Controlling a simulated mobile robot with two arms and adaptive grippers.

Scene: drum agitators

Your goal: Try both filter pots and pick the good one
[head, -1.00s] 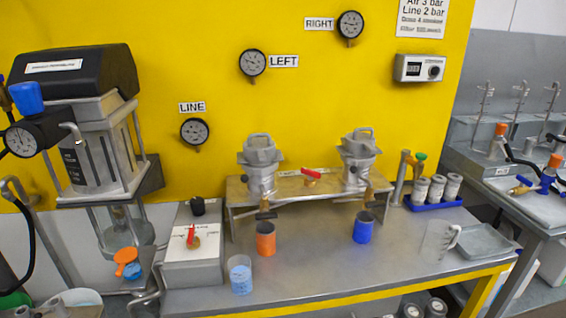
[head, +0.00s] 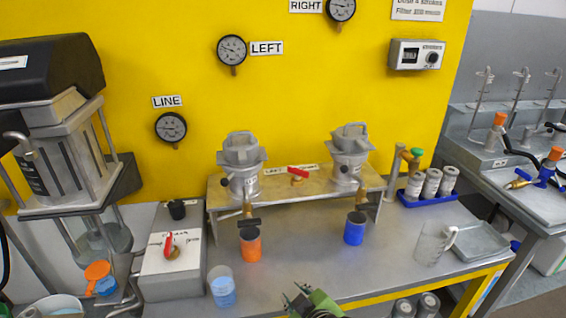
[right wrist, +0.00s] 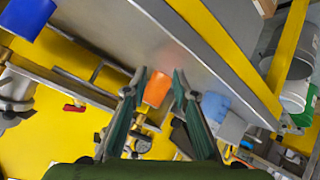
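Two grey metal filter pots, the left one (head: 243,168) and the right one (head: 348,158), stand on a raised bench stand (head: 285,190). A red-handled valve (head: 298,173) sits between them. An orange cup (head: 250,246) is below the left pot and a blue cup (head: 354,229) below the right one. My right gripper (head: 298,298) is at the bottom of the head view, in front of the bench and apart from the cups. In the right wrist view its fingers (right wrist: 159,78) are spread and empty, with the orange cup (right wrist: 157,88) beyond them. My left gripper is not visible.
A clear beaker with blue liquid (head: 222,292) stands by the grey box with a red lever (head: 170,248). Pressure gauges (head: 232,50) hang on the yellow wall. A clear jug (head: 434,243), a tray (head: 478,240) and a blue rack of canisters (head: 430,199) are at right.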

